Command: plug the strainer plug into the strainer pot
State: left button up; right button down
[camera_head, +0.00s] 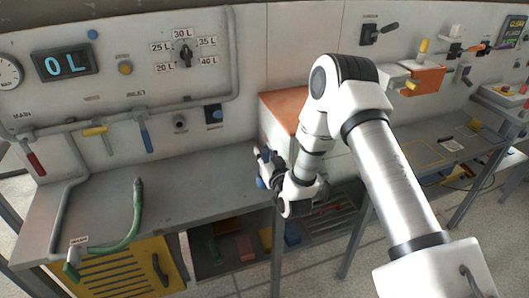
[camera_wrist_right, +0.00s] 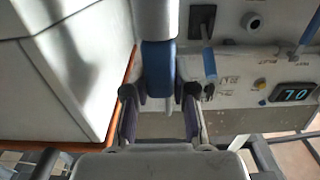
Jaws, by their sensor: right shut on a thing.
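My right gripper (camera_head: 267,170) is above the bench near the panel, its fingers small and partly hidden by its own wrist in the head view. In the right wrist view the gripper (camera_wrist_right: 159,92) is shut on the blue part of a thing with a light grey cylinder, which looks like the strainer plug (camera_wrist_right: 158,65). A blue bit of it shows by the fingers in the head view. A round grey fitting with a dark opening (camera_head: 180,122) on the panel may be the strainer pot; it also shows in the wrist view (camera_wrist_right: 253,22). The held thing is apart from it.
A white block with an orange top (camera_head: 280,108) stands close by. A green hose (camera_head: 130,220) lies on the left of the grey bench (camera_head: 190,190); the bench middle is clear.

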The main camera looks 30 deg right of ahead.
jog(key=shift+f+b, duration=1.5)
jog(key=shift+f, duration=0.45)
jog(key=c, duration=0.9)
grip_release()
jog(key=shift+o, duration=0.2)
jog(key=v, duration=1.2)
jog(key=shift+r, duration=0.1)
